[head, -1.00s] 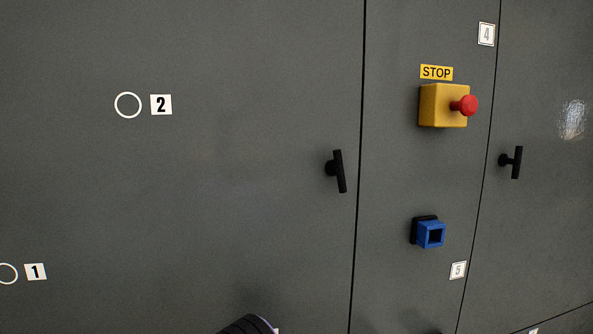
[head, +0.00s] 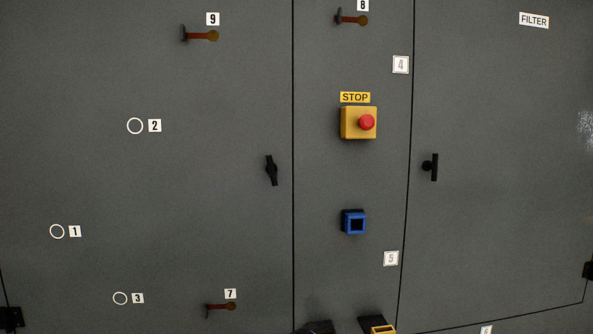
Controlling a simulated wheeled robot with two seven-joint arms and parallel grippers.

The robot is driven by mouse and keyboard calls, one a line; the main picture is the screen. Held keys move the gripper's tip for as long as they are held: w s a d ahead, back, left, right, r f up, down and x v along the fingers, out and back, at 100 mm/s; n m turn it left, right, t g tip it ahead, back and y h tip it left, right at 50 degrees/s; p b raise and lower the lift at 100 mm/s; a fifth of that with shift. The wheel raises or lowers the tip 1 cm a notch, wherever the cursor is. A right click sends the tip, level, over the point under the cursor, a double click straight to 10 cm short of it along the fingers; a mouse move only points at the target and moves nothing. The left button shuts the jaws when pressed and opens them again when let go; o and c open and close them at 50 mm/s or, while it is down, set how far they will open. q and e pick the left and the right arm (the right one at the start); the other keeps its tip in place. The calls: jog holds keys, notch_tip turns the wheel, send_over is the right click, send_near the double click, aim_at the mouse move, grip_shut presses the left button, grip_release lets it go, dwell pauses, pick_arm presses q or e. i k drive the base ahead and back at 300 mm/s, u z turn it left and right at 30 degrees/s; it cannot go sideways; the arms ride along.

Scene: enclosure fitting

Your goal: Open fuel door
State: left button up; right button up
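No door in view carries a readable fuel label. In the head view a large grey left door panel (head: 200,80) is shut, with a black handle (head: 271,170) near its right edge, tilted slightly from upright. A grey right door panel (head: 500,120) is also shut. It bears a FILTER label (head: 534,20) and an upright black T-handle (head: 434,167) near its left edge.
Between the doors, a narrow panel carries a yellow STOP box (head: 350,125) with a red button (head: 367,122), and a blue square socket (head: 355,222). A yellow square piece (head: 382,329) is cut off below. Rust-coloured pegs (head: 203,36) stick out near labels 7, 8 and 9.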

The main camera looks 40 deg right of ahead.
aim_at(272, 173)
jog(key=z, duration=1.05)
jog(key=i, duration=0.15)
jog(key=z, duration=0.05)
